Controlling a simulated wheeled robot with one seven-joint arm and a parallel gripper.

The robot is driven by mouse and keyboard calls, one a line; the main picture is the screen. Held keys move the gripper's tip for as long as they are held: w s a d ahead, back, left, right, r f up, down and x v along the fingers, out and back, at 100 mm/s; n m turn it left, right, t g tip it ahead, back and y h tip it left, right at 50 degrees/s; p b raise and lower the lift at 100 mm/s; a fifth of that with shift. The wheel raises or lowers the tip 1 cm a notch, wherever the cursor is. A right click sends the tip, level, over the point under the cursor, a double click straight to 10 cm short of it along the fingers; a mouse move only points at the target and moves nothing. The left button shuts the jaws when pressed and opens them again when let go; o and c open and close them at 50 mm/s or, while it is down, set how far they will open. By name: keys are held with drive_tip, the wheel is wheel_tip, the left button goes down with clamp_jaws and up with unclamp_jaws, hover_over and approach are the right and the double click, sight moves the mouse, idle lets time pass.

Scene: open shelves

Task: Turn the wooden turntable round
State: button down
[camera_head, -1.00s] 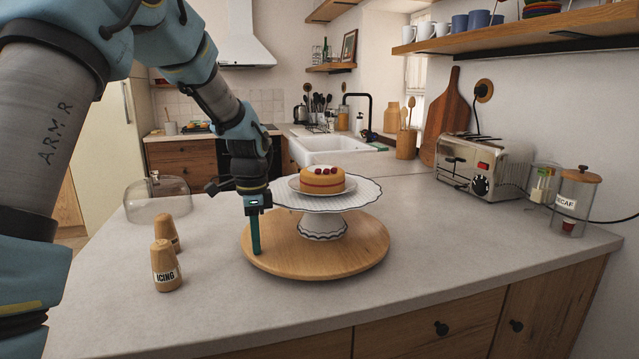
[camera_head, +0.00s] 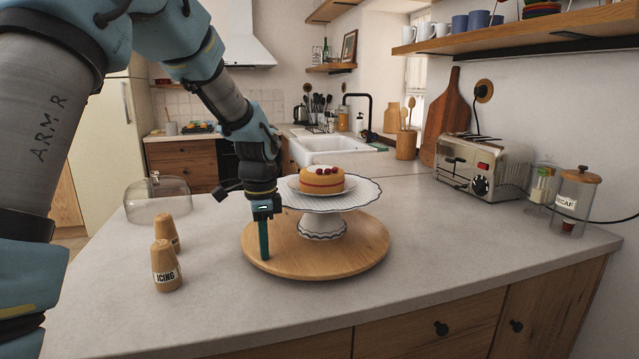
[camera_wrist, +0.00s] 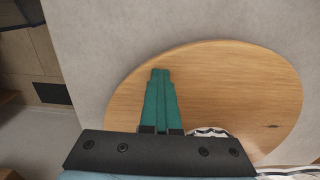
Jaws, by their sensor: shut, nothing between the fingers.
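The round wooden turntable (camera_head: 350,262) lies flat on the counter. A white cake stand with a dark grid pattern (camera_head: 340,200) stands on it, bearing a plate with a small cake topped with red fruit (camera_head: 321,181). My gripper (camera_head: 264,256) is shut and empty, pointing down over the turntable's left part. In the wrist view its green fingers (camera_wrist: 160,75) are together over the wooden disc (camera_wrist: 235,90), near its rim. I cannot tell whether the fingertips touch the wood. The stand's foot is mostly hidden behind my gripper in the wrist view.
A toaster (camera_head: 483,165) and a DECAF jar (camera_head: 574,205) stand at the right. The counter in front of and right of the turntable is clear.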

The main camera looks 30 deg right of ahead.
sight(277, 264)
drive_tip(key=shift+s+d+f, duration=0.15)
drive_tip(key=shift+s+d, duration=0.05)
drive_tip(key=shift+s, duration=0.65)
drive_tip(key=shift+s, duration=0.1)
drive_tip(key=shift+s+d, duration=0.3)
drive_tip(key=shift+s, duration=0.3)
drive_tip(key=shift+s+d, duration=0.1)
drive_tip(key=shift+s+d+p, duration=0.4)
drive_tip(key=shift+s, duration=0.15)
drive_tip(key=shift+s+d+r, duration=0.2)
drive_tip(key=shift+s+d, duration=0.05)
drive_tip(key=shift+s, duration=0.1)
drive_tip(key=shift+s+d, duration=0.2)
drive_tip(key=shift+s, duration=0.05)
